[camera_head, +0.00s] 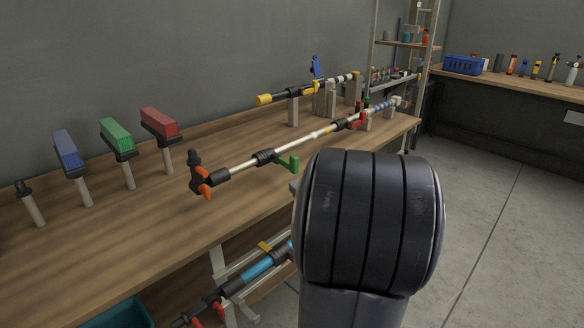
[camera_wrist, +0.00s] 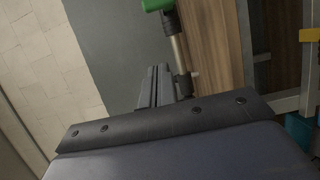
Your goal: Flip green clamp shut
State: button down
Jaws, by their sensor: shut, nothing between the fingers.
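The green clamp's lever (camera_head: 290,163) sticks out to the right from a black collar (camera_head: 264,157) on a long pale rod (camera_head: 240,166) above the bench. It stands away from the rod, with its end bent down. In the wrist view, a green piece (camera_wrist: 156,5) at the top edge meets a dark collar (camera_wrist: 171,21) on a metal rod (camera_wrist: 177,52). My gripper (camera_wrist: 155,72) is shut and empty, just below that green piece in the picture; I cannot tell whether they touch. In the head view my arm hides most of the gripper.
An orange lever (camera_head: 204,189) is at the rod's near end, and a red clamp (camera_head: 358,120) is farther along. Blue (camera_head: 67,149), green (camera_head: 116,135) and red (camera_head: 159,123) blocks stand on posts at left. The wooden bench (camera_head: 120,235) has bare space in front.

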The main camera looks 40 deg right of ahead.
aim_at(294, 166)
jog(key=w+d, duration=0.2)
jog(key=w, duration=0.1)
jog(key=w+d+p, duration=0.1)
jog(key=w, duration=0.2)
jog(key=w+d, duration=0.2)
jog(key=w, duration=0.1)
jog(key=shift+w+d+p, duration=0.3)
jog(key=shift+w, duration=0.05)
jog(key=shift+d, duration=0.45)
jog(key=shift+s+d+n+y, duration=0.1)
jog(key=shift+d+n+y, duration=0.2)
jog(key=shift+y, duration=0.2)
